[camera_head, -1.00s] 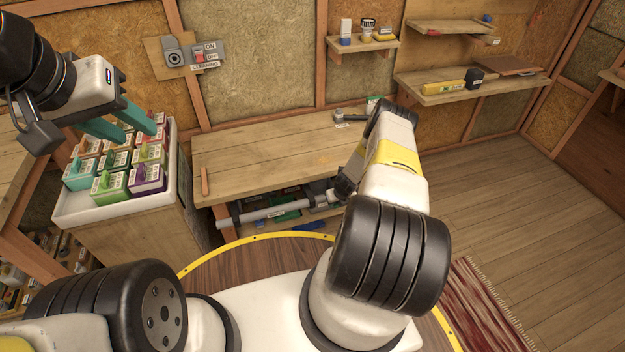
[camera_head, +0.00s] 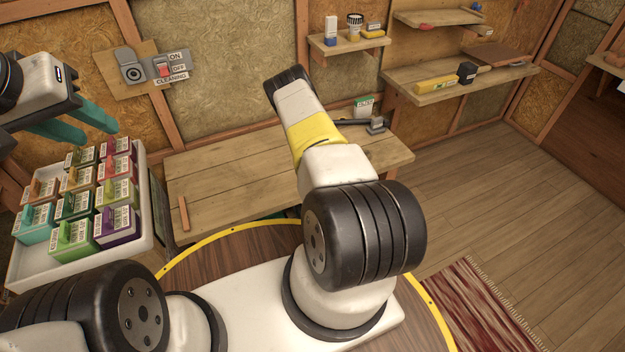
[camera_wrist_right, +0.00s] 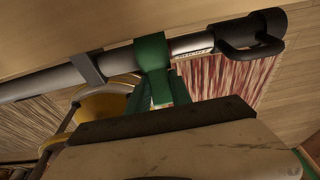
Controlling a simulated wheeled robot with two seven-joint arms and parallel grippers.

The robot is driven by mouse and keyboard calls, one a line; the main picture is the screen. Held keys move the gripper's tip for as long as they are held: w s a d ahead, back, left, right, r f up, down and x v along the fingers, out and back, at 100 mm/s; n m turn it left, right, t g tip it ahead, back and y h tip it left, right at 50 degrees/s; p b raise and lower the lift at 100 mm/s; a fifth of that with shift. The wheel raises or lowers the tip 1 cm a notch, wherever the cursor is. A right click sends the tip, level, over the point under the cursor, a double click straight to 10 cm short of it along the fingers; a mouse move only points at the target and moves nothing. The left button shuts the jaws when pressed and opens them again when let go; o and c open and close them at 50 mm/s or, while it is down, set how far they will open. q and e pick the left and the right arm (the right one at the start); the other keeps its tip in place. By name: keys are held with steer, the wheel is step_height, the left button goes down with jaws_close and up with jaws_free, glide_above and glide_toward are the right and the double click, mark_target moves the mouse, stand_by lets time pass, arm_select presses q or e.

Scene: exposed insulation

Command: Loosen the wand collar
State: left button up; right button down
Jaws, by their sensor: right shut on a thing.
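In the right wrist view, a long grey wand (camera_wrist_right: 190,45) runs across the picture. My right gripper (camera_wrist_right: 152,58), with green fingers, is shut around its tube. A dark grey clamp-like band (camera_wrist_right: 88,68) sits on the tube left of the fingers, and a black end piece with a loop handle (camera_wrist_right: 250,36) is at the right. I cannot tell which part is the collar. My left gripper (camera_head: 78,126) has teal fingers apart and empty, above the tray of cartons.
A white tray (camera_head: 150,235) of coloured cartons stands at the left. A cleaning switch (camera_head: 165,69) is on the wall. Floor at right is open, with a red rug (camera_head: 470,305).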

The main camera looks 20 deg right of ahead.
steer(key=shift+f, duration=0.1)
stand_by(0.3)
steer(key=c, duration=1.2)
jaws_free()
steer(key=shift+o, duration=0.2)
steer(key=shift+v, duration=3.9)
